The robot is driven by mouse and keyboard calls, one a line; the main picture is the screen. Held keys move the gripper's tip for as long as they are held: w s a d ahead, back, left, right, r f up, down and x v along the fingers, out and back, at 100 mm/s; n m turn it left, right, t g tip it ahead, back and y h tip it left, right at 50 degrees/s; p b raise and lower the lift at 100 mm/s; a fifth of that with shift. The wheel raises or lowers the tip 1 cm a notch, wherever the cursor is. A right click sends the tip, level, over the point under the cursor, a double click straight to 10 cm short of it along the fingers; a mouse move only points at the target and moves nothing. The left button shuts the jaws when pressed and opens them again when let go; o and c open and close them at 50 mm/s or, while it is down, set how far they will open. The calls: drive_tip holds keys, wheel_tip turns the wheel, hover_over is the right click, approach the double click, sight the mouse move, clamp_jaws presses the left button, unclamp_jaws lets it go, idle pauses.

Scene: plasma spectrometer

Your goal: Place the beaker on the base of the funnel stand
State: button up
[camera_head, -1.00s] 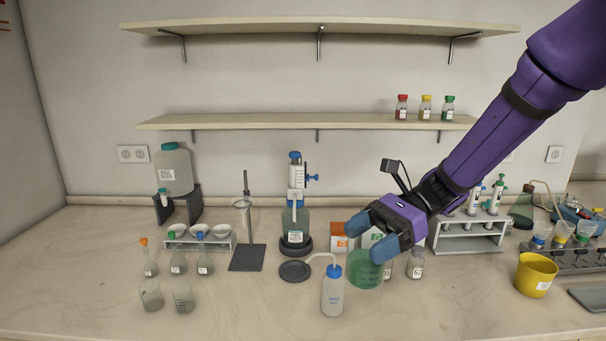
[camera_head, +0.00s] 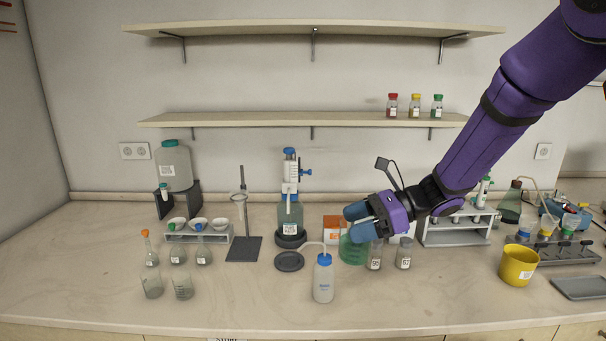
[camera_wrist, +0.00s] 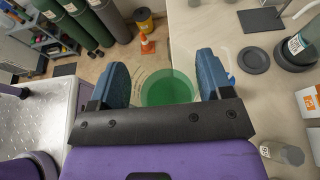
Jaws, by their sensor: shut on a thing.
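The beaker (camera_head: 353,250) is clear and holds green liquid. My gripper (camera_head: 357,222) is shut on it from above, with one blue finger on each side; the wrist view shows the beaker (camera_wrist: 168,90) between the fingers. It is upright, right of the wash bottle; whether it touches the bench is unclear. The funnel stand (camera_head: 242,205) is to the left, with a dark rod, a funnel and a flat dark base (camera_head: 244,250). The base is bare and also shows at the top of the wrist view (camera_wrist: 262,20).
The white wash bottle (camera_head: 323,282) and a dark round plate (camera_head: 289,261) lie between the beaker and the stand. The dispenser bottle (camera_head: 290,217) is behind. Small bottles (camera_head: 375,256) are just right of the beaker. The bench front of the stand is clear.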

drive_tip(key=w+d+f+m+t+h, duration=0.4)
drive_tip(key=w+d+m+t+h, duration=0.4)
drive_tip(key=w, duration=0.5)
drive_tip(key=w+d+f+m+t+h, duration=0.4)
drive_tip(key=w+d+m+t+h, duration=0.2)
drive_tip(key=w+d+m, duration=0.6)
drive_tip(key=s+f+n+y, duration=0.2)
drive_tip(key=s+n+y, duration=0.2)
drive_tip(key=s, duration=0.6)
drive_tip(key=shift+s+a+f+n+g, duration=0.15)
drive_tip(key=shift+a+f+n+g, duration=0.2)
drive_tip(key=shift+n, duration=0.35)
drive_tip(key=shift+d+r, duration=0.1)
drive_tip(key=shift+d, duration=0.05)
drive_tip(key=shift+a, duration=0.2)
